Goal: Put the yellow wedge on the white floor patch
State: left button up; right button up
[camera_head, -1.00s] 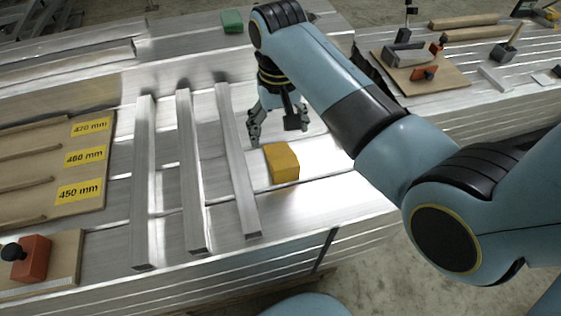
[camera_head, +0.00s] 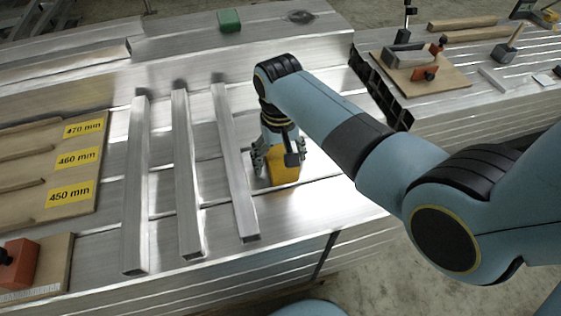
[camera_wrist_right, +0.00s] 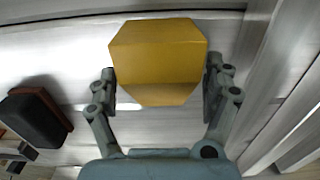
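The yellow wedge (camera_head: 285,174) sits on the aluminium surface, just right of the rightmost metal bar. In the right wrist view the wedge (camera_wrist_right: 158,52) lies between my right gripper's fingers. My right gripper (camera_head: 274,164) is low over the wedge, with one finger on each side of it. The fingers look spread, with narrow gaps beside the wedge; I cannot see firm contact. The wedge's far side is partly hidden by the gripper. The white floor patch cannot be made out, and my left gripper is not in view.
Several metal bars (camera_head: 187,180) lie left of the gripper, the closest one (camera_head: 235,170) right beside it. A board with yellow length labels (camera_head: 76,158) is at the left. A green block (camera_head: 229,20) sits at the back. A wooden board with tools (camera_head: 440,82) is at the right.

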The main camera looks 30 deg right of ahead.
aim_at(279, 154)
jog(key=c, duration=1.5)
jog(key=shift+r, duration=0.55)
notch_tip(279, 154, up, 3)
jog(key=shift+w+f+p, duration=0.1)
jog(key=shift+p, duration=0.6)
jog(key=s+d+r, duration=0.2)
jog(key=d, duration=0.1)
jog(key=s+d+r+p, duration=0.1)
jog(key=s+d+r, duration=0.1)
jog(key=d, duration=0.1)
jog(key=s+d+r, duration=0.1)
jog(key=s+d, duration=0.1)
jog(key=d, duration=0.2)
jog(key=shift+s+r, duration=0.15)
jog(key=shift+r, duration=0.25)
jog(key=shift+s+a, duration=0.1)
